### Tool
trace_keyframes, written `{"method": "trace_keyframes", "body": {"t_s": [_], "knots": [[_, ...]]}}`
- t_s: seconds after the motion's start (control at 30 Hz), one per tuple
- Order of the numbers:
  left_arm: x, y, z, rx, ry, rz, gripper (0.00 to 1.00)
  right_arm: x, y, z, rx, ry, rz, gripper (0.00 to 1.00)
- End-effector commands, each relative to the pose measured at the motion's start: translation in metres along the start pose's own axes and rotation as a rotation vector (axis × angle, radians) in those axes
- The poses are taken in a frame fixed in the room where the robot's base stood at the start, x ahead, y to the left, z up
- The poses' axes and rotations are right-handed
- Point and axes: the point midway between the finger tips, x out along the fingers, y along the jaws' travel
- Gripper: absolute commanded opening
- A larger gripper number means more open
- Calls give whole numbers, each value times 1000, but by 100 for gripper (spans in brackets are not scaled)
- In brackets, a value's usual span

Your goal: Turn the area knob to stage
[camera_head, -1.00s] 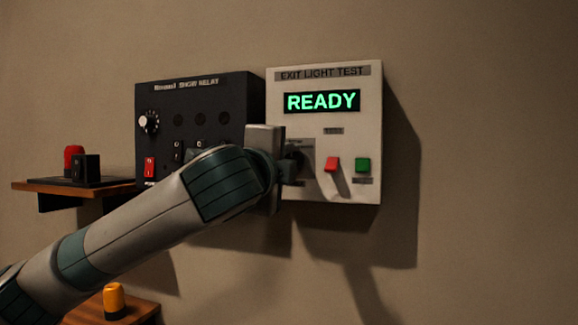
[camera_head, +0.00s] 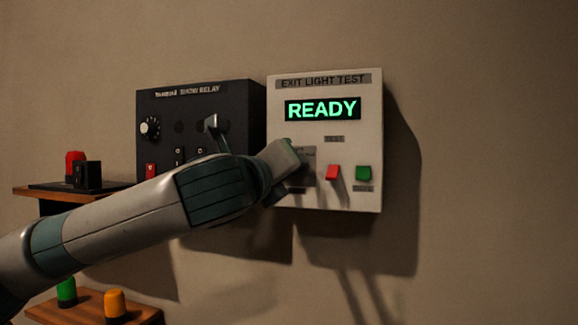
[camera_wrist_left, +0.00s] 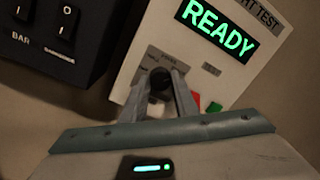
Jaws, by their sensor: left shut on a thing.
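The white EXIT LIGHT TEST box (camera_head: 325,130) is on the wall, and its display (camera_head: 322,108) reads READY in green. In the left wrist view a dark knob (camera_wrist_left: 160,79) on a grey label plate (camera_wrist_left: 172,57) sits between the fingers of my left gripper (camera_wrist_left: 161,83). The fingers are shut on it. In the head view my left gripper (camera_head: 284,163) is tilted in front of the box's lower left, and the knob is hidden. The plate's lettering is too small to read, so I cannot tell the knob's setting. My right gripper is out of view.
A red button (camera_head: 332,172) and a green button (camera_head: 363,173) are close right of the gripper. The black SHOW RELAY box (camera_head: 160,105) with a dial and switches is to the left. Shelves (camera_head: 50,194) holding coloured items are at far left.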

Motion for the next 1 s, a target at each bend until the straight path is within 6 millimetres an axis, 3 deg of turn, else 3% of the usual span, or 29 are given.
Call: {"method": "trace_keyframes", "body": {"t_s": [0.6,0.63,0.7,1.0], "knots": [[0,1,-4,67,11,1,4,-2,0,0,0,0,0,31],[0,1,-4,67,11,1,29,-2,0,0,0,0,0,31],[0,1,-4,67,11,1,46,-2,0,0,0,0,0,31],[0,0,-2,65,7,0,46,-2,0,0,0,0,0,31]]}}
